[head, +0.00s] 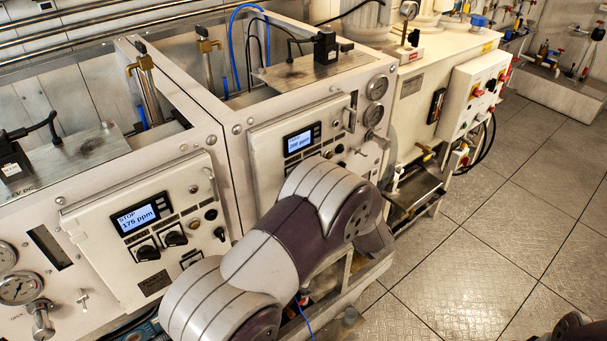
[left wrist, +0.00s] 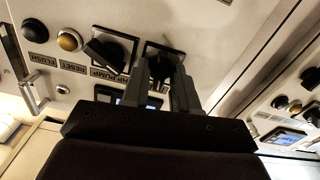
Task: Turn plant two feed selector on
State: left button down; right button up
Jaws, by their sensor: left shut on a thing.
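The plant two panel (head: 264,150) is the farther of two white control panels in the head view, with a lit display (head: 298,142). My left arm covers its lower part, and my left gripper is hidden behind the arm there. In the left wrist view the panel appears upside down. There my left gripper (left wrist: 160,84) is shut on a black rotary selector knob (left wrist: 160,66), a finger on either side. The fingers cover part of this knob and its label, so its exact setting cannot be read. My right gripper is not in view.
Beside the gripped knob is the black HP PUMP knob (left wrist: 105,54), turned at a slant. Amber (left wrist: 69,41) and black (left wrist: 35,31) buttons and a metal handle (left wrist: 33,96) lie beyond it. The nearer panel (head: 130,235) reads STOP, 175 ppm. The floor (head: 470,245) at right is clear.

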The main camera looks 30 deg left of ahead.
pick_arm(q)
jog(key=shift+r+m+p, duration=0.15)
jog(key=shift+m+p, duration=0.15)
jog(key=shift+m, duration=0.3)
jog(key=c, duration=1.2)
grip_release()
jog(key=shift+o, duration=0.2)
jog(key=b+v, duration=0.5)
jog(key=v, duration=0.7)
jog(key=shift+s+d, duration=0.2)
jog(key=shift+d, duration=0.15)
